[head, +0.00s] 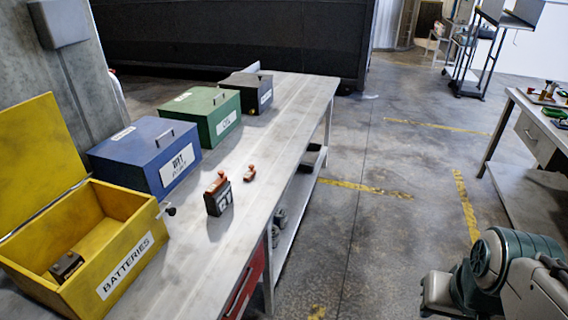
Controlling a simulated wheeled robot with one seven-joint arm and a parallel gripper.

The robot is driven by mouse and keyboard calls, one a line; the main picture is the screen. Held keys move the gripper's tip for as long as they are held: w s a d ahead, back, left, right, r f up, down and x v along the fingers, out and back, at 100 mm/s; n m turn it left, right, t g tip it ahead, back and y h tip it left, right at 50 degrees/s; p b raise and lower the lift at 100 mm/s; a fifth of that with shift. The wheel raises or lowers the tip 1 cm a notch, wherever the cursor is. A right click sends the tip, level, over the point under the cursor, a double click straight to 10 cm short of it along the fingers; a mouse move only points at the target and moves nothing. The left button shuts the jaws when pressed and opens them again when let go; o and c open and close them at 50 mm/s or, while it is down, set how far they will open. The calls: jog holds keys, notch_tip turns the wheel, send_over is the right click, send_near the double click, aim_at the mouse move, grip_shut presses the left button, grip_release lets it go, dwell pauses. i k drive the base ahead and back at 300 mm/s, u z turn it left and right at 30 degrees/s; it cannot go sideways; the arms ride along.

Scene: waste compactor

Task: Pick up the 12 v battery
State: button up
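A dark block with reddish-brown parts on top, seemingly the 12 v battery (219,202), stands on the grey metal bench (262,137) in the head view. Pale marks show on its front, too small to read. A smaller reddish-brown object (249,173) lies just behind it to the right. Another small dark block (67,266) with a brownish top is inside the open yellow box (127,268) labelled BATTERIES. My gripper is not in view; only part of my arm shows at the lower right, well apart from the bench.
A closed blue box (145,154), a closed green box (209,115) and a dark grey box (248,91) line the bench's left side. The yellow lid (40,160) stands raised. Another workbench (540,112) is at the right. Open concrete floor lies between the benches.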

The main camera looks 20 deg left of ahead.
aim_at(215, 204)
jog(key=u, duration=0.15)
jog(key=i, duration=1.1)
jog(key=u, duration=1.15)
jog(key=i, duration=0.6)
jog(key=u, duration=0.55)
